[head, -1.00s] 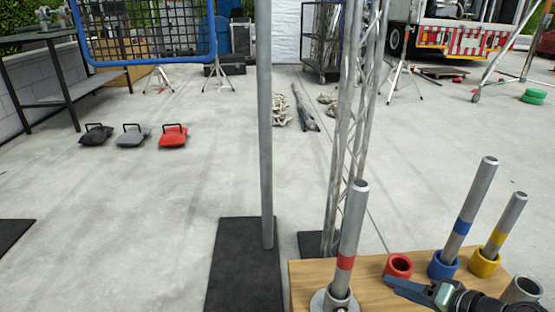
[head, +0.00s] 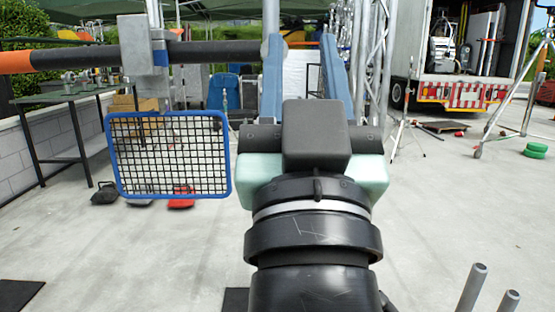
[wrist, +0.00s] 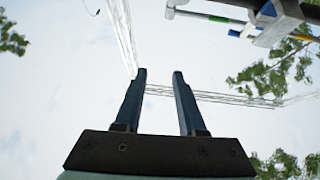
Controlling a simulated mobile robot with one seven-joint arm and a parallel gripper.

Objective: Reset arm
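My gripper (head: 300,75) is raised high in the middle of the head view, its two blue fingers pointing up and away from me. The fingers stand apart with an empty gap between them. In the wrist view, my gripper (wrist: 162,80) also shows open fingers with nothing between, against the sky. My arm's dark wrist covers the middle of the head view and hides the floor and much of the scene behind it.
A blue-framed mesh panel (head: 168,155) hangs from a clamp (head: 145,58) on a horizontal pipe (head: 200,54) left of my gripper. A truss (head: 378,80) stands to the right. Metal tubes (head: 471,290) rise at the lower right. Open floor (head: 450,210) lies right of my arm.

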